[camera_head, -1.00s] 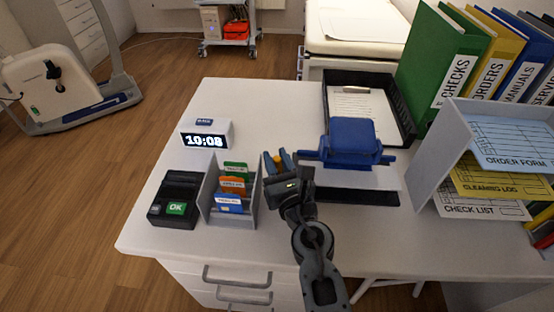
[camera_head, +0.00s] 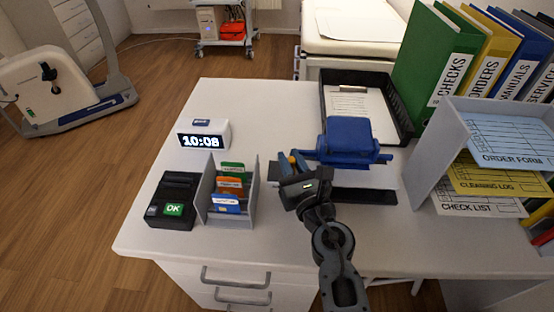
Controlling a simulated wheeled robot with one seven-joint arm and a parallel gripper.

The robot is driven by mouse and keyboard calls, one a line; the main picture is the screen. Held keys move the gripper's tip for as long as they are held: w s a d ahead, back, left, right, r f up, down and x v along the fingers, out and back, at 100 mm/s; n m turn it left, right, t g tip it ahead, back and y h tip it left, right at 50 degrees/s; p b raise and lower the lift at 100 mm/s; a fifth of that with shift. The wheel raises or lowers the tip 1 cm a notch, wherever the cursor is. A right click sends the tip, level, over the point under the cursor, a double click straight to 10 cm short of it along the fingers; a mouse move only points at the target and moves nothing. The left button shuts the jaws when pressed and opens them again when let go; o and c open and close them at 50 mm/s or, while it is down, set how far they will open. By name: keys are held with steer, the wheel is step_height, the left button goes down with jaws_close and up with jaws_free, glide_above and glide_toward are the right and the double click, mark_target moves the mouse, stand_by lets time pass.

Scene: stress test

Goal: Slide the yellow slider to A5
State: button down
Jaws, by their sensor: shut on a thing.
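A blue hole punch (camera_head: 348,137) with a dark base and side bars stands on the white desk. The small yellow-orange slider (camera_head: 293,159) shows at the left end of the punch. My gripper (camera_head: 290,161) reaches in from the front right, with its fingers shut on the slider. The fingers hide most of the slider and the left part of the punch's base. Any size marks such as A5 are too small or hidden to read.
A grey card holder (camera_head: 248,207), a black card terminal (camera_head: 165,213) and a digital clock (camera_head: 203,134) stand to the left. A black tray (camera_head: 402,117) with a clipboard lies behind the punch. A grey paper rack (camera_head: 432,150) stands to the right.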

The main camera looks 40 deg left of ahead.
steer(key=shift+w+d, duration=0.15)
steer(key=shift+d, duration=0.15)
steer(key=c, duration=1.3)
jaws_free()
steer(key=shift+c, duration=0.2)
steer(key=shift+d, duration=0.1)
steer(key=shift+p+v, duration=0.45)
steer(key=shift+v, duration=3.35)
